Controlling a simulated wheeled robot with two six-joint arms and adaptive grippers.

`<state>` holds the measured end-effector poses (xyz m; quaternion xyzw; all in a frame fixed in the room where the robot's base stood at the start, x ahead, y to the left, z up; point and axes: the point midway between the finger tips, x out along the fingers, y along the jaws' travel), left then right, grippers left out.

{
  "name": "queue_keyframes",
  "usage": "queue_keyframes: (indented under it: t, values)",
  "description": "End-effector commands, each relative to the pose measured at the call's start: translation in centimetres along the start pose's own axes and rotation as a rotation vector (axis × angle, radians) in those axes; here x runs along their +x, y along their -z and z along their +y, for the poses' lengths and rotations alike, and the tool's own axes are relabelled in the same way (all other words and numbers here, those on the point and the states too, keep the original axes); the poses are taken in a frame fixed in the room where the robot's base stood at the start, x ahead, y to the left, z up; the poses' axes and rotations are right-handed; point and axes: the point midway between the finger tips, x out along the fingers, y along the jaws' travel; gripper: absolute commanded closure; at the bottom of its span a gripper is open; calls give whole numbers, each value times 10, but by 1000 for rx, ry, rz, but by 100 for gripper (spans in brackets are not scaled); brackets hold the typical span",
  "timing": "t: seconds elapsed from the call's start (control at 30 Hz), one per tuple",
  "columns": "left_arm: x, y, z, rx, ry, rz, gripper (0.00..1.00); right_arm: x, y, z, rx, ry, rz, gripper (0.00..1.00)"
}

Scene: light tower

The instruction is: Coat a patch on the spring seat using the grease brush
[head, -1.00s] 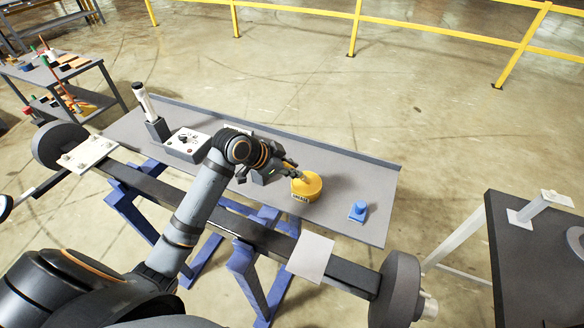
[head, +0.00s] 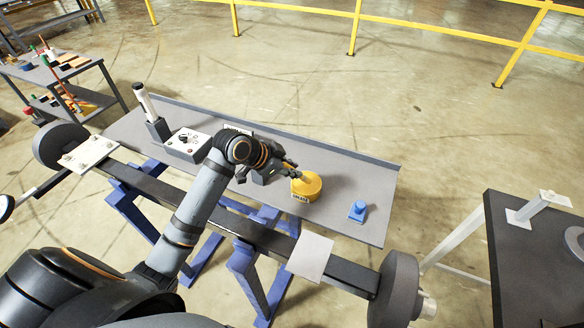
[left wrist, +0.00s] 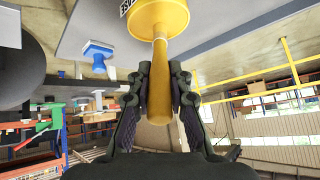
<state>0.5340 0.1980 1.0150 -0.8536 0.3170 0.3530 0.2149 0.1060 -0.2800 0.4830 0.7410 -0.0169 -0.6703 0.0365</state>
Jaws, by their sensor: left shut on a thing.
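A yellow grease tin (head: 308,187) stands on the grey bench top, and it shows at the top of the left wrist view (left wrist: 170,18). The yellow handle of the grease brush (left wrist: 158,75) runs from the tin to my left gripper (left wrist: 160,85), which is shut on it. The brush's bristle end is hidden at the tin. In the head view my left gripper (head: 287,168) is just left of the tin. Pale flat plates sit on the axle beam, a plain one (head: 311,257) at right and one with small fittings (head: 90,154) at left; I take them as spring seats.
A blue stamp-like block (head: 357,210) sits right of the tin. A white control box (head: 187,144) and a holder with a white-topped tool (head: 150,115) stand at left on the bench. The dark axle beam (head: 262,238) crosses in front. A dark table (head: 530,262) stands at right.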

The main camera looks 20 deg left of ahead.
Motion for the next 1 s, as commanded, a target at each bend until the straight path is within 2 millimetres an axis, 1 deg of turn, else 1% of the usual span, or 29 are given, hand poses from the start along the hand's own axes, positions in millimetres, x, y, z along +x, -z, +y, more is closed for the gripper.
queue_keyframes:
  t: [0.03, 0.1, 0.67, 0.73, 1.0]
  values:
    - [-6, 6, -1, 0, 0, 1, 100, -8, 1, 1, 0, 0, 0, 23]
    - [-12, 11, -2, 1, 1, 2, 100, -16, 2, 1, 0, 0, 0, 23]
    - [-49, 45, -10, 2, 3, 5, 100, -68, 6, 5, 0, 0, 0, 23]
    - [-51, 47, -10, 2, 3, 5, 100, -70, 7, 5, 0, 0, 0, 23]
    - [-49, 46, -10, 2, 3, 6, 100, -68, 6, 4, 0, 1, 0, 23]
